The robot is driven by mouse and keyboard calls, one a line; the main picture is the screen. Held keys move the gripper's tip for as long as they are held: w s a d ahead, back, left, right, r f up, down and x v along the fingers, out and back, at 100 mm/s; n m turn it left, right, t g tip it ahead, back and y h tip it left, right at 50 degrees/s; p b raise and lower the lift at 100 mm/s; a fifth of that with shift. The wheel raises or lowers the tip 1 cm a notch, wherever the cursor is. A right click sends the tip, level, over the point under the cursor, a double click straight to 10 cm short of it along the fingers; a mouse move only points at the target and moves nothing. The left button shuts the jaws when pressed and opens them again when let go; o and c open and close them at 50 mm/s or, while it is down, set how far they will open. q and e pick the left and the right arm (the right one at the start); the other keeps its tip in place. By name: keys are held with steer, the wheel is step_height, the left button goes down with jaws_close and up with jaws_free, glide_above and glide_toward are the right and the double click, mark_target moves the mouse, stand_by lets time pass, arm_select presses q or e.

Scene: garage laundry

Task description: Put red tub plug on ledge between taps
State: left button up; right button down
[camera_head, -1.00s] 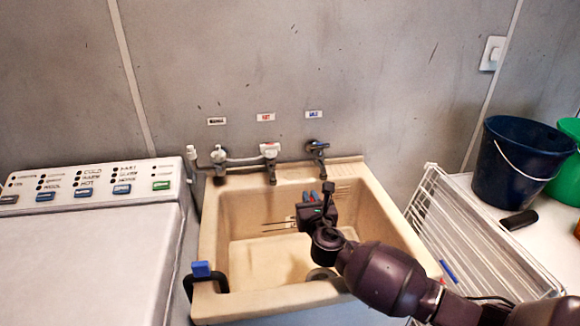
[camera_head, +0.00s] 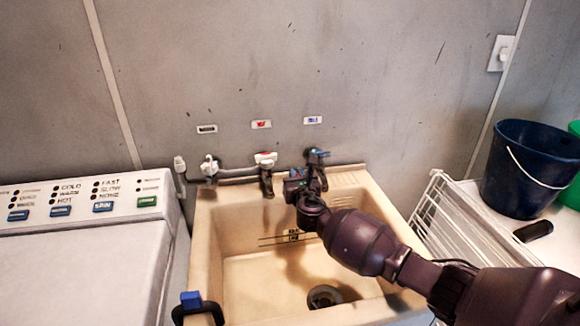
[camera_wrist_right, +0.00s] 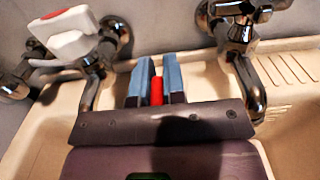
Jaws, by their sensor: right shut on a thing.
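The fingertips reach over the ledge (camera_wrist_right: 125,68) at the tub's back rim, between the two tap spouts. I cannot tell whether the plug touches the ledge. My left gripper is not in view.
The tub (camera_head: 245,270) has a dark drain (camera_head: 325,296) in its floor. A third tap (camera_head: 209,168) with a pipe is at left. A washing machine (camera_head: 80,260) stands left, a wire rack (camera_head: 460,235) and dark blue bucket (camera_head: 528,170) right. The wall is close behind the taps.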

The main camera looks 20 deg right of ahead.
steer(key=b+x, duration=0.1)
steer(key=x, duration=0.4)
steer(key=b+x, duration=0.1)
steer(key=x, duration=0.2)
steer(key=shift+w+a+f, duration=0.1)
steer(key=shift+w+f, duration=0.05)
steer(key=shift+f, duration=0.05)
steer(key=shift+w+f, duration=0.1)
steer(key=shift+f, duration=0.15)
steer(key=shift+r, duration=0.15)
steer(key=shift+b, duration=0.3)
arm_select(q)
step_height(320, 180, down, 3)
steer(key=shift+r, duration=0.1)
arm_select(e)
steer(key=c, duration=1.2)
jaws_free()
